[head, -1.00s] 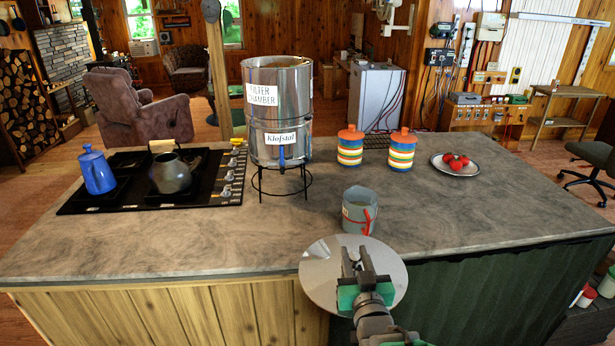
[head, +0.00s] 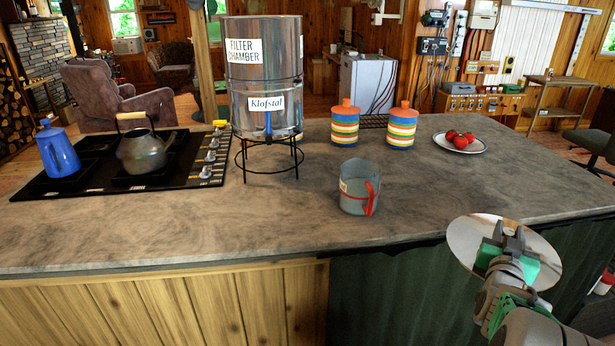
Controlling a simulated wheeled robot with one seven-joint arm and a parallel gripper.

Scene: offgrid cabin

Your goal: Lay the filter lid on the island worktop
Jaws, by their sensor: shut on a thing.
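The filter lid (head: 540,262) is a shiny round metal disc at the lower right of the head view. My gripper (head: 509,238) is shut on it and holds it tilted at the front edge of the island, over the dark green front panel. The fingers hide part of the lid, and the grasped spot is not clear. The island worktop (head: 270,218) is grey, stone-like and wide. The steel filter (head: 265,80) stands on a black wire stand on the worktop, labelled "Filter Chamber" and "Klofstal".
A grey jug (head: 354,190) with a red handle stands near the front middle. Two striped canisters (head: 345,125) and a plate of red fruit (head: 460,140) stand farther back. The black hob (head: 190,165) with kettle and blue pot fills the left. The worktop's right part is clear.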

